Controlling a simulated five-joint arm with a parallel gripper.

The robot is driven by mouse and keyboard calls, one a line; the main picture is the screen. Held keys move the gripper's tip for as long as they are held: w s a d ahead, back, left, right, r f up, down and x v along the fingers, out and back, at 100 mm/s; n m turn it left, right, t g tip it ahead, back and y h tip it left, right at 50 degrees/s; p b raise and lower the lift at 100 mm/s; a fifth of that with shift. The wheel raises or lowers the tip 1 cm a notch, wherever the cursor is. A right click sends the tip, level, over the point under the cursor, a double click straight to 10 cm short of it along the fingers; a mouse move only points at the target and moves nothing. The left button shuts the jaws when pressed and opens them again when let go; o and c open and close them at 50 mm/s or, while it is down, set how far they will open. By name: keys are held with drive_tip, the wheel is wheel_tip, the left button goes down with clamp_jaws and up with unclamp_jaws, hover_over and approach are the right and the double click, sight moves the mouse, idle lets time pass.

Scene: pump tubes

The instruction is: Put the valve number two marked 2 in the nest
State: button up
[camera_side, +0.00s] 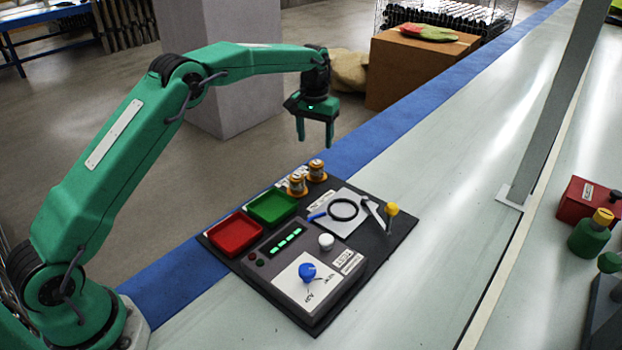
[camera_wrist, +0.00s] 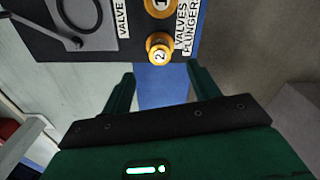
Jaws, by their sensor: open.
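The valve marked 2 (camera_wrist: 159,47) is a small orange and white cylinder standing upright near the far edge of the black board; in the side view it is the further of two alike valves (camera_side: 316,170). My gripper (camera_side: 315,142) is open and empty, fingers down, above and just beyond it. In the wrist view the fingertips (camera_wrist: 161,72) stand either side of the space just below the valve. A pale plate with a black ring (camera_side: 343,208) lies on the board beside the valves; I cannot tell whether it is the nest.
A second valve, marked 1 (camera_wrist: 159,5), stands close to valve 2. The board (camera_side: 400,235) also holds a red tray (camera_side: 234,234), a green tray (camera_side: 271,207), a grey box with a blue knob (camera_side: 307,271) and a yellow-topped post (camera_side: 391,213).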

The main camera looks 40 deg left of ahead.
sight(317, 162)
drive_tip(key=shift+w+a+f, duration=0.1)
drive_tip(key=shift+w+f, duration=0.15)
drive_tip(key=shift+f, duration=0.4)
drive_tip(key=shift+w+f, duration=0.25)
drive_tip(key=shift+f, duration=4.25)
drive_tip(key=c, duration=1.3)
drive_tip(key=shift+r, duration=0.1)
clamp_jaws()
drive_tip(key=shift+r, duration=0.8)
drive_tip(key=r, duration=0.2)
drive_tip(key=shift+s+d+r, duration=0.1)
drive_tip(key=shift+d+r, duration=0.2)
drive_tip(key=shift+r, duration=0.1)
drive_tip(key=s+d+r, duration=0.5)
drive_tip(key=d+r, duration=0.1)
drive_tip(key=d, duration=0.4)
drive_tip(key=shift+s+r, duration=0.25)
